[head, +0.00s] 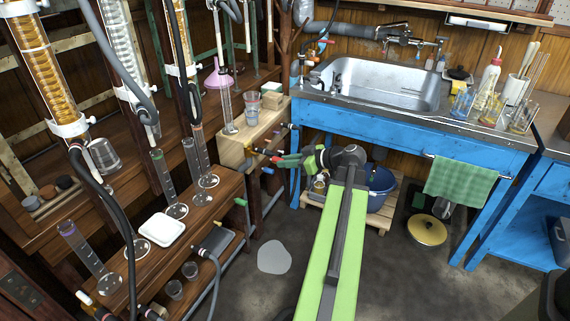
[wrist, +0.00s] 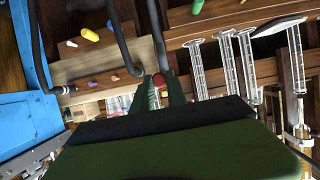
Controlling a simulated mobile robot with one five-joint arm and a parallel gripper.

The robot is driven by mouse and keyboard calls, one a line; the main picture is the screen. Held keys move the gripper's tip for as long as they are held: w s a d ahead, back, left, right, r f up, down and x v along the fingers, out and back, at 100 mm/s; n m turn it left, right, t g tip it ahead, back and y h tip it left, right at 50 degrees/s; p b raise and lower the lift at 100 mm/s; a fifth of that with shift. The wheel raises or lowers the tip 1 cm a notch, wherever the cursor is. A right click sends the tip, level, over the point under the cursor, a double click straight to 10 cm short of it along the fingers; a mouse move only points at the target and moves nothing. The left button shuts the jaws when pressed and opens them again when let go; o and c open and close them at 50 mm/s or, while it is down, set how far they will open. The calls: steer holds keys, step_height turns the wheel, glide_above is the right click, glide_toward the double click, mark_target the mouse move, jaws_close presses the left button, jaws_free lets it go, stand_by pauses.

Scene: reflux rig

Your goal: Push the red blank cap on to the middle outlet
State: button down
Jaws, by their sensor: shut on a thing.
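My gripper (head: 283,160) is in front of the pale wooden block beside the bench in the head view. In the wrist view my gripper (wrist: 160,92) is shut on a small red cap (wrist: 159,80) between its green fingertips. The red cap (head: 275,159) also shows as a small red spot at the jaws in the head view. The pale wooden block (head: 234,153) carries several small outlets and coloured ends, one of them yellow (wrist: 90,34). I cannot tell which outlet is the middle one, nor whether the cap touches any outlet.
Black hoses (wrist: 130,50) hang close by my gripper in the wrist view. Glass cylinders (head: 205,165) stand on the shelf to the left. The blue sink bench (head: 400,130) is on the right, with a blue bucket (head: 381,190) under it. A grey patch (head: 274,257) lies on the floor.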

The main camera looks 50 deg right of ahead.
steer(key=shift+w+a, duration=0.25)
steer(key=shift+w, duration=0.65)
steer(key=shift+w+a, duration=0.3)
steer(key=shift+w, duration=0.65)
steer(key=shift+w+a, duration=0.25)
steer(key=shift+w, duration=0.65)
steer(key=shift+s, duration=0.2)
steer(key=shift+w+a, duration=0.15)
steer(key=shift+w, duration=0.5)
steer(key=shift+w, duration=0.25)
steer(key=c, duration=1.3)
jaws_free()
steer(key=shift+o, duration=0.2)
